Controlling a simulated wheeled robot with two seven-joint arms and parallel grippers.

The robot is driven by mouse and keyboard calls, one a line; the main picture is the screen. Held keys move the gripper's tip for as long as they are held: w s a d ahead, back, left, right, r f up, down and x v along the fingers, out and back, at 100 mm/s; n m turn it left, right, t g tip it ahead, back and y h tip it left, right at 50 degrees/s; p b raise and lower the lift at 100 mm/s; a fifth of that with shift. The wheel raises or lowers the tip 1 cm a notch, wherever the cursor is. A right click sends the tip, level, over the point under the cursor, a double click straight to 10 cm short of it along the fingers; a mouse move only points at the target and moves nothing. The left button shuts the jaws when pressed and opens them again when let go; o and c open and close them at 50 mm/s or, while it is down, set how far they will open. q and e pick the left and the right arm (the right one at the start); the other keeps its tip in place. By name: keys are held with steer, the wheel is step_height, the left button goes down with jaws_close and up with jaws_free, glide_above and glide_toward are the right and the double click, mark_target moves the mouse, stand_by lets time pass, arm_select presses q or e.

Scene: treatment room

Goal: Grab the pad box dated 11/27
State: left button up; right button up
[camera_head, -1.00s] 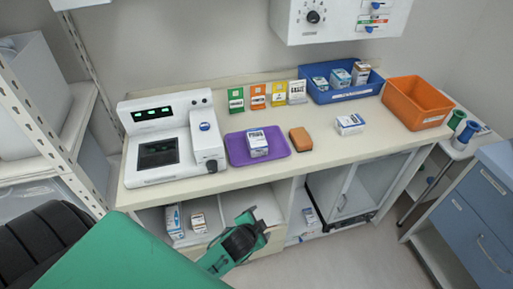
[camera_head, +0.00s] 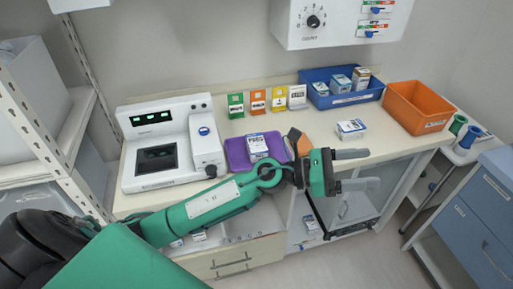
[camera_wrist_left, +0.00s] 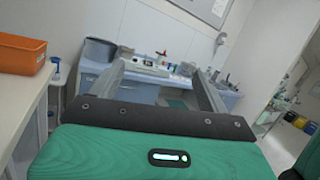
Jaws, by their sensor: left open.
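Several small white-and-blue boxes show in the head view; their dates are too small to read, so I cannot tell which is dated 11/27. One box (camera_head: 257,147) stands on the purple tray (camera_head: 237,156). Another box (camera_head: 351,129) lies on the bare counter, and several sit in the blue bin (camera_head: 351,98). My left gripper (camera_head: 363,169) is open and empty at the counter's front edge, nearer than the counter box. In the left wrist view, the jaws (camera_wrist_left: 161,88) are apart with no box between them. My right gripper is not in view.
A white device (camera_head: 160,150) stands at the left of the counter (camera_head: 400,140). An orange bin (camera_head: 418,106) is at the right; it also shows in the wrist view (camera_wrist_left: 22,54). An orange-brown block (camera_head: 298,141) is partly behind my arm.

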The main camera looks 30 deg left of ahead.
arm_select(q)
step_height(320, 180, down, 4)
steer(key=d+m+g+y, duration=0.1)
steer(key=m+g+y, duration=0.2)
steer(key=m+g, duration=0.35)
steer(key=m+t+y, duration=0.1)
steer(key=m+y, duration=0.9)
steer(key=y, duration=0.9)
glide_toward(257, 143)
steer(key=p+x, duration=0.1)
steer(key=x, duration=0.4)
steer(key=shift+w+f+p, duration=0.1)
steer(key=shift+f+p, duration=0.2)
steer(key=shift+f, duration=0.1)
steer(key=p+x, duration=0.2)
steer(key=x, duration=0.3)
steer(key=shift+a, duration=0.15)
steer(key=shift+w+a+f, duration=0.1)
steer(key=shift+w+f, duration=0.05)
steer(key=shift+f, duration=0.1)
steer(key=shift+c, duration=0.5)
